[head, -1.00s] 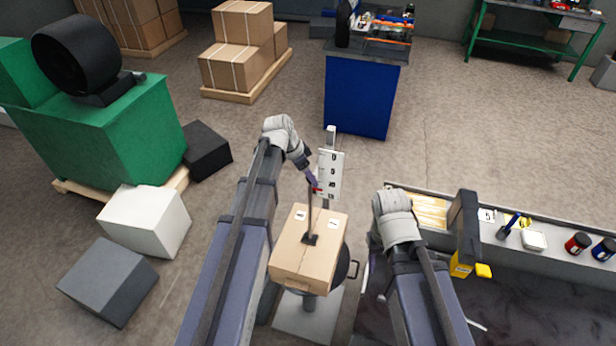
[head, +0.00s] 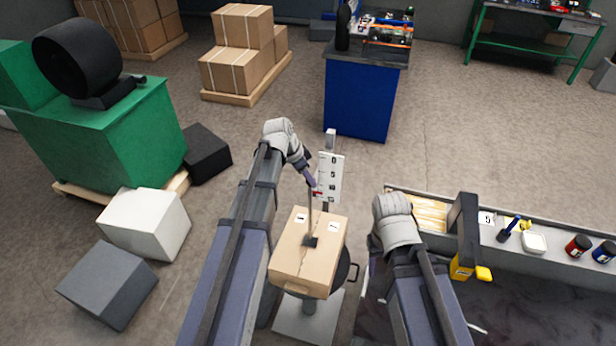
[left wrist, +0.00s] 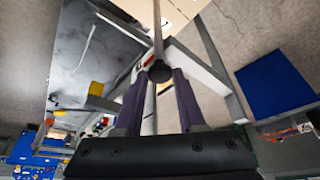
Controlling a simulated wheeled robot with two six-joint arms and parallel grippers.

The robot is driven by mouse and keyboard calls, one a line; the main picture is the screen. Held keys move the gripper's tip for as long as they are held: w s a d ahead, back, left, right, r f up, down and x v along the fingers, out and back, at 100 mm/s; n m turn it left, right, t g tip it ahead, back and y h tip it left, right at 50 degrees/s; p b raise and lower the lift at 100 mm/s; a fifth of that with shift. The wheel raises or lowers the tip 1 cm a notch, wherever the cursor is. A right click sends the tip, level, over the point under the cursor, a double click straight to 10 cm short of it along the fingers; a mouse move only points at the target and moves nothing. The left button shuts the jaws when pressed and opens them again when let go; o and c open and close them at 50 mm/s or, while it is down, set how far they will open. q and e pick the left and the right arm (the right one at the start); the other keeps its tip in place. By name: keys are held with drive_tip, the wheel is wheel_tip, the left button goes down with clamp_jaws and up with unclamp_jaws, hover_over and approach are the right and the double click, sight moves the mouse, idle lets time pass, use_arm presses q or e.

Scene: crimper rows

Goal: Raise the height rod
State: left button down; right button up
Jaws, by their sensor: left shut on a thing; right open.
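The height rod (head: 311,215) is a thin upright rod above a dark block on top of a cardboard box (head: 316,262). A red mark (head: 317,194) shows near its upper end, beside a white numbered scale plate (head: 330,180) on a post. My left gripper (head: 311,183) is at the rod's top end. In the left wrist view, the fingers of my left gripper (left wrist: 158,100) are shut around the rod's dark round knob (left wrist: 160,72), and the rod runs on toward the box. My right arm is bent at the right of the box; its gripper is hidden.
The box sits on a dark round stand (head: 345,278) with a side handle. A grey bench (head: 560,262) with jars and a yellow-black device (head: 463,235) stands at the right. A blue cabinet (head: 358,100) is behind. Open floor lies between.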

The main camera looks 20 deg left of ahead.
use_arm(q)
drive_tip(key=shift+r, duration=0.1)
idle(0.7)
wheel_tip(320, 180, up, 11)
drive_tip(key=p, duration=1.1)
drive_tip(key=shift+r+p, duration=0.2)
drive_tip(key=shift+p, duration=0.15)
drive_tip(key=c, duration=0.5)
unclamp_jaws()
